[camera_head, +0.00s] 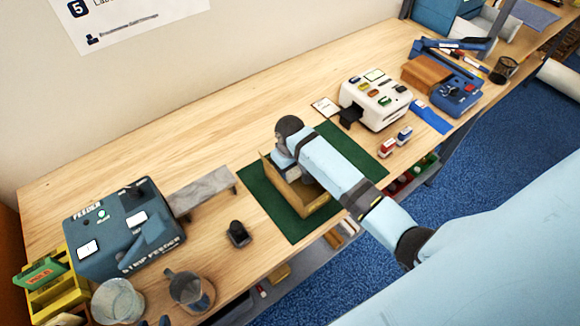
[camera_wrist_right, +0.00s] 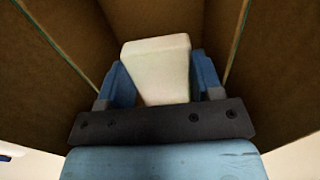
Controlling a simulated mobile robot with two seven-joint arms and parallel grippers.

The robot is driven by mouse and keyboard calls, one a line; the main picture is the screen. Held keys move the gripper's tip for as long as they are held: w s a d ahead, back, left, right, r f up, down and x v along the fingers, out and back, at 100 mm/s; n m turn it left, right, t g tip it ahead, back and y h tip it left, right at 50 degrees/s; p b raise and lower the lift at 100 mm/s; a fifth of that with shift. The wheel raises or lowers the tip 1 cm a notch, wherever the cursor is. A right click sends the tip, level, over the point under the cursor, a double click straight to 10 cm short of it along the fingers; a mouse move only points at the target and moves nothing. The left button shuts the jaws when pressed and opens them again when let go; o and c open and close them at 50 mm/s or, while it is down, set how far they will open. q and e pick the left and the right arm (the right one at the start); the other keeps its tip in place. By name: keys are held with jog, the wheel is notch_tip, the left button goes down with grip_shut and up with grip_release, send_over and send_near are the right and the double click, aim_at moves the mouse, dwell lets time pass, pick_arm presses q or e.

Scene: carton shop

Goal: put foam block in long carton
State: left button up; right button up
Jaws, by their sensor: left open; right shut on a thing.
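The long carton (camera_head: 319,205) is an open brown box standing on a green mat in the middle of the bench. My right gripper (camera_head: 287,172) reaches down over the carton's far left part, and my arm covers much of the box. In the right wrist view, the right gripper (camera_wrist_right: 160,85) is shut on the pale cream foam block (camera_wrist_right: 160,62), held between its blue fingers. Brown carton walls (camera_wrist_right: 265,60) rise on both sides of the block. Whether the block touches the carton floor is hidden. My left gripper is not in view.
A blue strip feeder (camera_head: 125,230) with a grey ramp (camera_head: 203,190) stands left of the green mat (camera_head: 262,195). A small black holder (camera_head: 238,234) and glass jars (camera_head: 117,301) sit in front. A white machine (camera_head: 375,100) stands right. The back left bench is clear.

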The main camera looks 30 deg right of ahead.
pick_arm(q)
jog(key=shift+r, duration=0.15)
pick_arm(e)
jog(key=shift+f, duration=0.45)
jog(key=o, duration=0.6)
pick_arm(q)
jog(key=shift+s, duration=0.1)
jog(key=shift+a+f+m+b, duration=0.1)
jog(key=shift+f+m+b, duration=0.2)
jog(key=shift+f+b, duration=0.35)
jog(key=shift+r, duration=0.1)
pick_arm(e)
notch_tip(320, 180, up, 13)
jog(key=shift+r, duration=0.15)
